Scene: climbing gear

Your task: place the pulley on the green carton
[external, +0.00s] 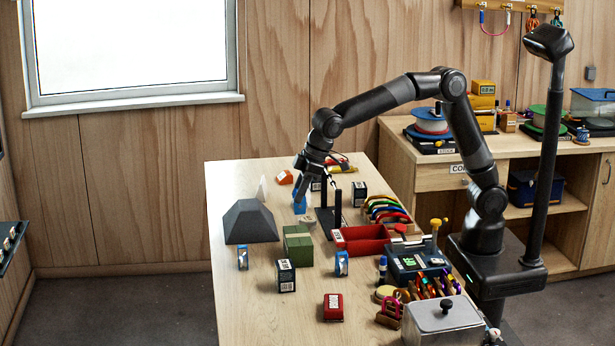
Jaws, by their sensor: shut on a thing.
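My gripper (301,187) points down over the middle of the table, behind the green carton. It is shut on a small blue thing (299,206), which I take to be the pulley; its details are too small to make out. The green carton (298,248) stands on the table, nearer the camera than my gripper and apart from the held pulley. Its top looks bare.
A dark grey wedge-shaped block (250,222) stands left of the carton. A black-labelled box (285,276) stands in front of it, with small blue items (242,257) either side. A black stand (332,215) and red tray (361,240) are to the right. The front left table is clear.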

